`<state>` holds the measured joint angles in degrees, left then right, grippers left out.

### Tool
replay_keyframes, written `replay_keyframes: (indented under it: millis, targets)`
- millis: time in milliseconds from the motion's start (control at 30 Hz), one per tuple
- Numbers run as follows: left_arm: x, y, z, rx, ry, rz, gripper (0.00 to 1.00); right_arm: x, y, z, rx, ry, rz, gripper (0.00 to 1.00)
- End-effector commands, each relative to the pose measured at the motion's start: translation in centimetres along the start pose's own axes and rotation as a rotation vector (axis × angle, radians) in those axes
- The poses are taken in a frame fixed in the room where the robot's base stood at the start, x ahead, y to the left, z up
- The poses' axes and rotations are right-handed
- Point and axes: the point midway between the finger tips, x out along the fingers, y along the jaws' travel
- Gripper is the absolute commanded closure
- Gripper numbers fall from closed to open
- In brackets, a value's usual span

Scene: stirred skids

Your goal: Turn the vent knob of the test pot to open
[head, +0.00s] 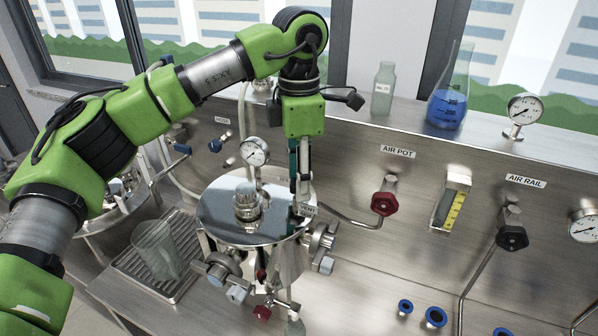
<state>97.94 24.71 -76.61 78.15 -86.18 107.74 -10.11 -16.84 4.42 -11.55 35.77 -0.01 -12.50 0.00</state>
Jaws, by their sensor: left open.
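The test pot (282,255) is a shiny steel vessel with a round lid (222,208), standing on the steel bench. A pressure gauge (254,151) and a central fitting (247,204) rise from the lid. My left gripper (301,193) points straight down over the right part of the lid and is open. A small white tag (308,210), apparently the vent's label, shows just by its fingertips. The vent knob is hidden behind or between the fingers, and I cannot tell whether they touch it. My right gripper is out of view.
A clear beaker (157,247) stands on a drain tray (186,289) at the left. The back panel carries a red AIR POT knob (384,203), a flow meter (451,200) and a black AIR RAIL knob (512,237). A blue-filled flask (449,100) stands on the ledge.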

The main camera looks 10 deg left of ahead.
Motion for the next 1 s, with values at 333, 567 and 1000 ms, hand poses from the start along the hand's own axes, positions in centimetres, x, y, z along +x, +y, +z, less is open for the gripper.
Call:
replay_keyframes:
  millis: [333, 567, 1000]
  targets:
    - [0.2, 0.0, 0.0, 0.0, 0.0, 0.0, 0.78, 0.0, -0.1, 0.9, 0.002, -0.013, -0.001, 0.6]
    - [0.1, 0.0, 0.0, 0.0, 0.0, 0.0, 0.98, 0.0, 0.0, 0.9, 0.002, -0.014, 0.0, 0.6]
    - [0.3, 0.0, 0.0, -0.146, 0.0, 0.0, 0.98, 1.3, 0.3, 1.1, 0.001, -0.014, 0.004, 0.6]
